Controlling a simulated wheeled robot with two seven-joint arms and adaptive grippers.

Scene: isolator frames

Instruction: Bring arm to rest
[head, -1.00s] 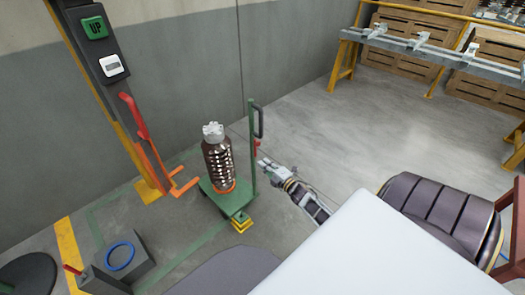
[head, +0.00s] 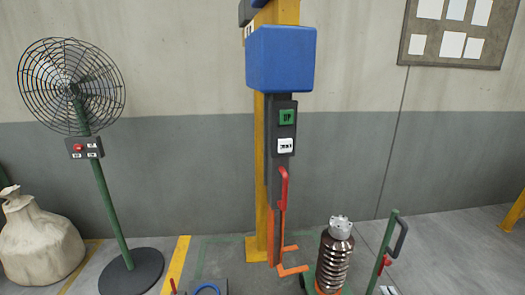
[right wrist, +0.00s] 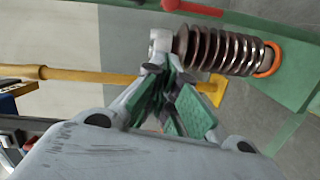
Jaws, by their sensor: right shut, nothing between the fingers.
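My right gripper shows in the right wrist view (right wrist: 172,85), its green-padded fingers shut with nothing held. In the head view only a small pale part of it shows at the bottom right edge (head: 388,290). The brown ribbed isolator (head: 334,262) with a grey metal cap stands upright on the green trolley (head: 388,245). In the right wrist view the isolator (right wrist: 222,50) appears beyond the fingers, its cap end near the fingertips in the picture; I cannot tell the gap. My left gripper is not in view.
A yellow post carries a blue box (head: 281,58), an UP button panel (head: 287,117) and a red lever (head: 283,188). Its orange fork (head: 293,269) is low beside the isolator. A fan (head: 105,190) and a sack (head: 38,240) stand left. A notice board (head: 455,32) hangs right.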

